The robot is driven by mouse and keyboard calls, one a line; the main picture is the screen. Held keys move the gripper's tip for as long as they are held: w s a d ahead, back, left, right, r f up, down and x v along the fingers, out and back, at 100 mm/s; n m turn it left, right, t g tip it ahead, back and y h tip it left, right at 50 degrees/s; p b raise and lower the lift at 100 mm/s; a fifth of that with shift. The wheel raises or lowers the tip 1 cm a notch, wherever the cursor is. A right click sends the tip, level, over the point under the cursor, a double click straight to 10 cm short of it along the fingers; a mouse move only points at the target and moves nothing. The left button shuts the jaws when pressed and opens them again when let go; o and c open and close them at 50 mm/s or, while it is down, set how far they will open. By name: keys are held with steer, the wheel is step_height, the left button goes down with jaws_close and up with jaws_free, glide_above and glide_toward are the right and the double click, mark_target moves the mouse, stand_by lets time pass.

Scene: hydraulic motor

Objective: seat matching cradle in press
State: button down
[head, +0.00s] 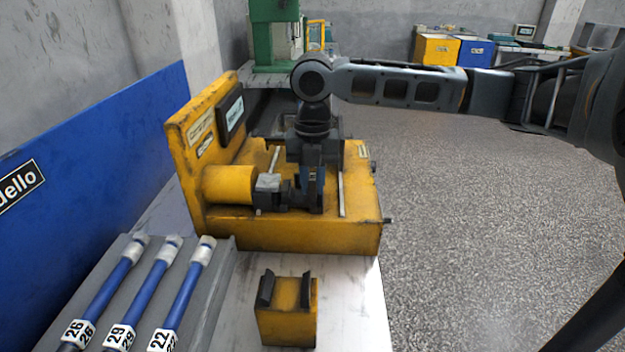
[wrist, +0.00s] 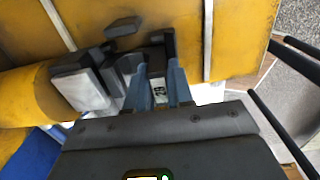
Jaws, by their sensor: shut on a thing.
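The yellow press (head: 310,236) stands on the table, with its horizontal yellow cylinder (head: 229,185) at left and a grey block (head: 268,183) at the cylinder's end. My gripper (head: 315,205) points down over the press bed, just right of that block. In the wrist view, my blue fingers (wrist: 157,92) are shut on a small dark cradle (wrist: 159,86) with a white number label, its digits too small to read surely. Its underside and any contact with the press are hidden. Another cradle, a yellow block with two dark slanted pads (head: 287,312), stands on the table in front.
A grey rack (head: 218,275) at front left holds several blue rods (head: 187,285) with number labels, such as 26, 29 and 22. The press's upright yellow plate with a small screen (head: 230,116) stands at left. Open floor (head: 480,210) lies to the right.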

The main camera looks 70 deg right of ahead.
steer(key=shift+f, duration=0.15)
steer(key=c, duration=0.9)
jaws_free()
step_height(320, 180, up, 8)
steer(key=shift+f, duration=0.15)
